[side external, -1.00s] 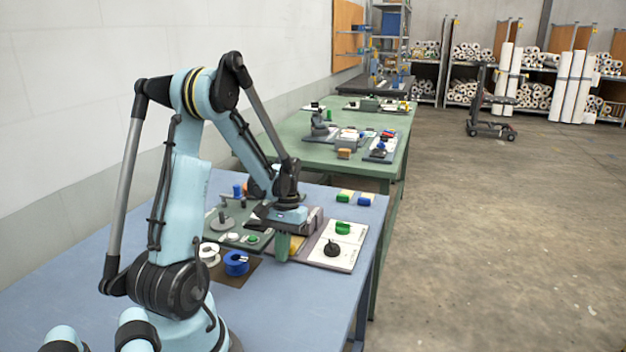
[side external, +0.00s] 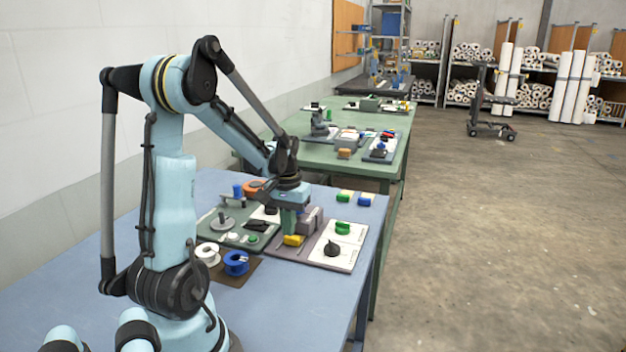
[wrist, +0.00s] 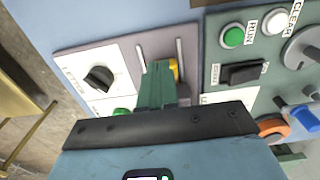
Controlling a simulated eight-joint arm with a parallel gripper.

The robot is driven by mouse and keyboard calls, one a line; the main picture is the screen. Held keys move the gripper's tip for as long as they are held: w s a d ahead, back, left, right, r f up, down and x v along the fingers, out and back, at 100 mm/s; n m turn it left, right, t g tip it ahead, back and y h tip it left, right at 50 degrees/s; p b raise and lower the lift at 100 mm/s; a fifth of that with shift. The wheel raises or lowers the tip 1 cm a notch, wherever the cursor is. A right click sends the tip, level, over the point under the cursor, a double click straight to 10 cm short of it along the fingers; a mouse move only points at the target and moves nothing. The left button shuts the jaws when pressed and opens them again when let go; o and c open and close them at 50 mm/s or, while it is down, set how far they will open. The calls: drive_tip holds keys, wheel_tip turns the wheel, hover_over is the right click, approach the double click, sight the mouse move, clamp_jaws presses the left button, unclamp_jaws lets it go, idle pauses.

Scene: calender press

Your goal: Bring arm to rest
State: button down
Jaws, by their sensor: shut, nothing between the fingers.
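My gripper (side external: 288,222) hangs over the press equipment on the blue table (side external: 305,314). Its green fingers are together with nothing seen between them. In the wrist view the green fingers (wrist: 158,88) point down at the grey panel, and a yellow part (wrist: 174,70) shows just beside their tips. The yellow part also shows below the gripper in the side view (side external: 293,240). Whether the fingers touch it, I cannot tell.
A white panel with a black knob (side external: 332,249) and a green knob (side external: 342,228) lies to the right. A control panel (side external: 207,223) with a green button (wrist: 233,37) lies to the left. White and blue spools (side external: 236,263) stand in front. A green table (side external: 350,157) stands behind.

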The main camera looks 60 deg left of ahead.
drive_tip(key=shift+s+d+r, duration=0.15)
drive_tip(key=shift+r, duration=0.35)
drive_tip(key=shift+w+d+r, duration=0.2)
drive_tip(key=shift+d, duration=0.1)
drive_tip(key=w+d+r+m+t, duration=0.1)
drive_tip(key=d+r+m+t, duration=0.2)
drive_tip(key=d, duration=0.9)
drive_tip(key=w+d+r+m+t, duration=0.2)
drive_tip(key=d+r+m+t, duration=0.2)
drive_tip(key=d, duration=0.8)
drive_tip(key=shift+d+m, duration=0.2)
drive_tip(key=shift+m, duration=0.8)
